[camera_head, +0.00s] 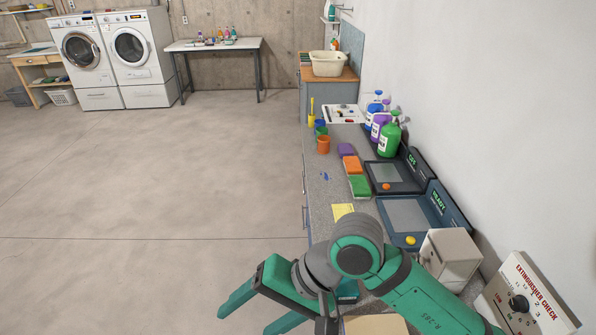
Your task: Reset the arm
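My green and grey arm (420,293) comes in from the lower right, over the near end of the counter, and bends at a round joint. My gripper (262,309) is at the bottom of the picture, left of the counter's front edge and above the floor. Its two green fingers point down and left and are spread apart. Only floor shows between them. The arm hides part of the counter below it.
The counter (322,190) along the right wall holds sponges (358,186), cups (323,145), bottles (389,138), two dark panels (408,214) and a pale box (449,256). An extinguisher check dial (520,303) is at lower right. Floor (150,190) to the left is clear.

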